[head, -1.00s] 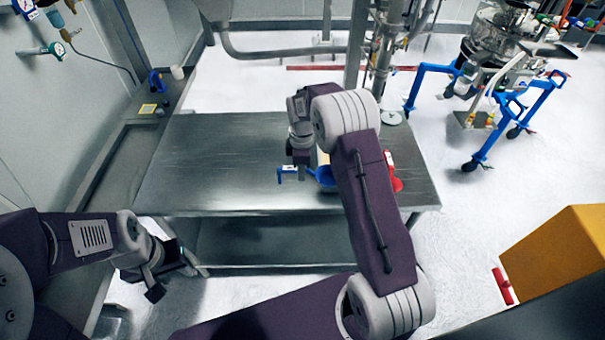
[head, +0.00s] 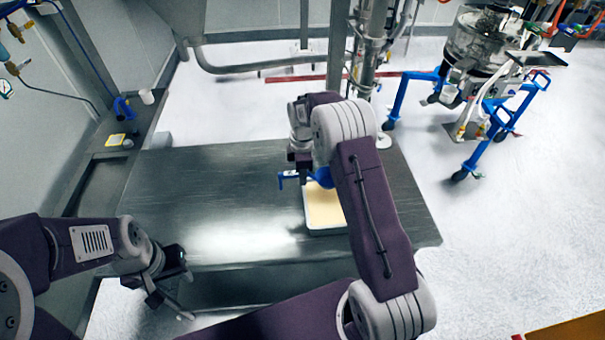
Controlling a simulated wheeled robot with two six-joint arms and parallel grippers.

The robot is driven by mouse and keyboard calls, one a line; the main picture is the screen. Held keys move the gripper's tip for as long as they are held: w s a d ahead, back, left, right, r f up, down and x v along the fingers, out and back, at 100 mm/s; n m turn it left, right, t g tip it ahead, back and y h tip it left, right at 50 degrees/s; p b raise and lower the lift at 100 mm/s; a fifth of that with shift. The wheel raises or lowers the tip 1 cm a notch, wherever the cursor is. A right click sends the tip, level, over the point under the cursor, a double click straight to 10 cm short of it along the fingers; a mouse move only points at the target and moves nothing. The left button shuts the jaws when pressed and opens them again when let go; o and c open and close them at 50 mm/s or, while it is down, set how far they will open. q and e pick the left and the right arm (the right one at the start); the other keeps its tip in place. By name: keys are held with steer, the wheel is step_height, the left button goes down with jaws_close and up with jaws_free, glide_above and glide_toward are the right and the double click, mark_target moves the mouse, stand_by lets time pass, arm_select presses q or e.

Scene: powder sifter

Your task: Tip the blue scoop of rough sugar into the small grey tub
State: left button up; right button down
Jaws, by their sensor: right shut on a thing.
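My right gripper (head: 300,174) is shut on the blue scoop (head: 290,176) and holds it above the steel table. The scoop's bowl (head: 322,178) is partly behind my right forearm, and I cannot see its contents. A shallow light tub (head: 327,231) with pale cream powder in it lies on the table, just nearer to me than the scoop. My forearm hides its right side. I cannot tell whether this is the small grey tub. My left gripper (head: 168,288) is open and empty, low at the table's front left.
The steel table (head: 210,190) is bare on its left half. My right arm covers much of its right side. A blue-framed wheeled machine (head: 480,100) stands on the floor at the right. A side shelf (head: 85,180) runs along the left wall.

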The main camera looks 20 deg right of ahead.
steer(key=s+f+b, duration=0.1)
steer(key=f+b, duration=0.2)
steer(key=s+f+b, duration=0.1)
steer(key=f+b, duration=0.1)
steer(key=f, duration=0.1)
steer(key=s+f+b, duration=0.1)
steer(key=f+b, duration=0.2)
steer(key=shift+a+b, duration=0.3)
steer(key=shift+a, duration=0.05)
steer(key=shift+s+a+b, duration=0.2)
steer(key=shift+s+b, duration=0.25)
steer(key=shift+s, duration=0.35)
steer(key=shift+s+a+b, duration=0.2)
steer(key=shift+s+b, duration=0.2)
steer(key=shift+s, duration=0.4)
steer(key=w+d+r+p, duration=0.1)
steer(key=w+r+p, duration=0.3)
steer(key=r+p, duration=0.4)
steer(key=shift+w+p, duration=0.3)
steer(key=shift+p, duration=0.4)
